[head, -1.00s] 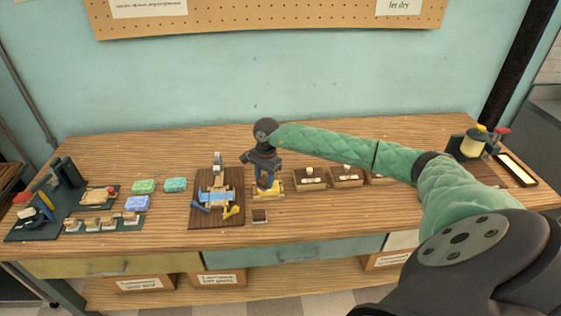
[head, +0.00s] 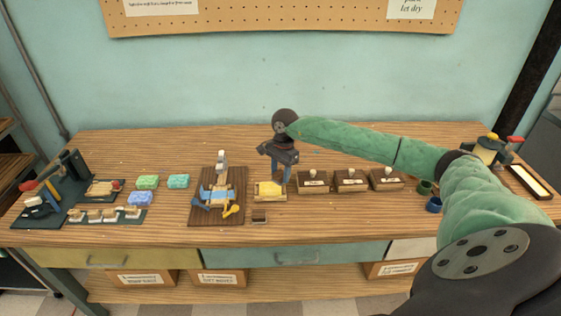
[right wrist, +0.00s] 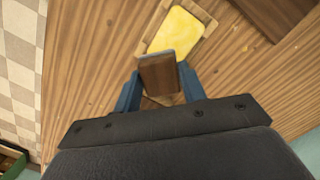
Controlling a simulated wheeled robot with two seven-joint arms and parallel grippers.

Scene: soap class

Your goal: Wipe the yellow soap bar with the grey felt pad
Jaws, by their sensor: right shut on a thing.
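The yellow soap bar (head: 268,188) lies in a light wooden tray near the middle of the bench. It also shows in the right wrist view (right wrist: 178,30). My right gripper (head: 282,178) points down at the right end of the soap tray. Its blue fingers are shut on a brown wood-backed block with a grey edge, which looks like the grey felt pad (right wrist: 159,72). In the right wrist view the pad overlaps the near end of the soap; I cannot tell whether they touch. The pad's underside is hidden. My left gripper is not in view.
A dark board (head: 235,212) with a small press stands left of the soap. Several wooden stamp boxes (head: 313,183) stand close to the right. A small brown block (head: 260,217) lies in front. Coloured soaps (head: 148,182) lie farther left. My right arm spans the right side.

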